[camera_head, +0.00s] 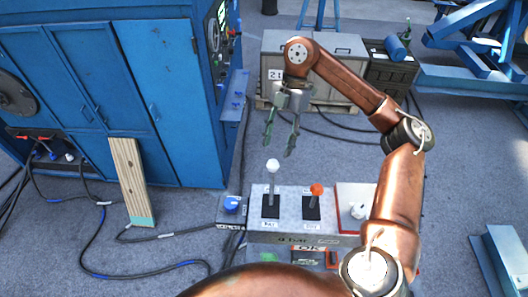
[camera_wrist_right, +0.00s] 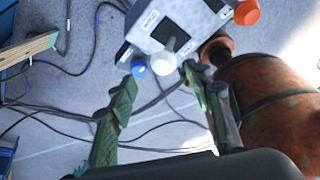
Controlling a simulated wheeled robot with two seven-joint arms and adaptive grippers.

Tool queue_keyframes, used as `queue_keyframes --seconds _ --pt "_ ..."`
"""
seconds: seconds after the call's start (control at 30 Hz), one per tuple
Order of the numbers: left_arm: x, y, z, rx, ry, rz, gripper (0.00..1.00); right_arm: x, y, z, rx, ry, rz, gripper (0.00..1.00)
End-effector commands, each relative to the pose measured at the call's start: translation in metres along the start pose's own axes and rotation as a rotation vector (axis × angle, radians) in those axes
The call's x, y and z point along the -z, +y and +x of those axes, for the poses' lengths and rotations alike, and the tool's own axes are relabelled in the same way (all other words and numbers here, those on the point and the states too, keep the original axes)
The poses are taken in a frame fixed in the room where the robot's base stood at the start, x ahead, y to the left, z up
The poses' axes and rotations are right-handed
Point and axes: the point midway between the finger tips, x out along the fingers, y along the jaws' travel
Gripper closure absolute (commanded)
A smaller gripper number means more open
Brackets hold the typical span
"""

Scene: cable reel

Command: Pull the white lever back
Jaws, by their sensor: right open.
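The white lever (camera_head: 273,167) stands upright in a dark slot on the left of a grey control box (camera_head: 290,236). Its white knob also shows in the right wrist view (camera_wrist_right: 164,64). An orange-knobbed lever (camera_head: 316,189) stands in a second slot to its right. My right gripper (camera_head: 280,147) is open and empty, its fingers pointing down. In the head view its tips appear just above and beyond the white knob. In the wrist view the knob appears between the fingertips, apart from both; the exact depth is unclear. My left gripper is not in view.
A blue knob (camera_head: 232,204) sits left of the levers, and a panel with a white knob (camera_head: 358,211) sits right. A blue cabinet (camera_head: 160,95) and a leaning wooden board (camera_head: 131,180) stand left. Cables (camera_head: 130,262) cross the floor. A grey crate (camera_head: 330,60) stands behind.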

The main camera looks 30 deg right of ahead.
Motion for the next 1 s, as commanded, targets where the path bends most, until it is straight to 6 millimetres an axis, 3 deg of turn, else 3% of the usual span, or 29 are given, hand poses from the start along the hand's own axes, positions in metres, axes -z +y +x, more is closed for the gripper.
queue_keyframes --seconds 0.23,0.53,0.63,0.83,1.0 --pt "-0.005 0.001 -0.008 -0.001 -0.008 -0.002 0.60 0.001 -0.004 0.025 0.002 0.000 0.000 0.54" --pt "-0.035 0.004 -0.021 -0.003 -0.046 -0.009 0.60 0.001 0.000 0.067 0.002 0.001 0.000 0.54" --pt "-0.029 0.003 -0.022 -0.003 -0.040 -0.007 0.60 0.000 0.000 0.074 0.001 0.000 0.000 0.54" --pt "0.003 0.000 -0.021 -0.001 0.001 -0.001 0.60 0.000 0.000 0.077 -0.001 0.000 0.000 0.54" --pt "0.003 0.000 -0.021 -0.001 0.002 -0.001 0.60 0.000 0.000 0.077 0.000 0.000 0.000 0.58"
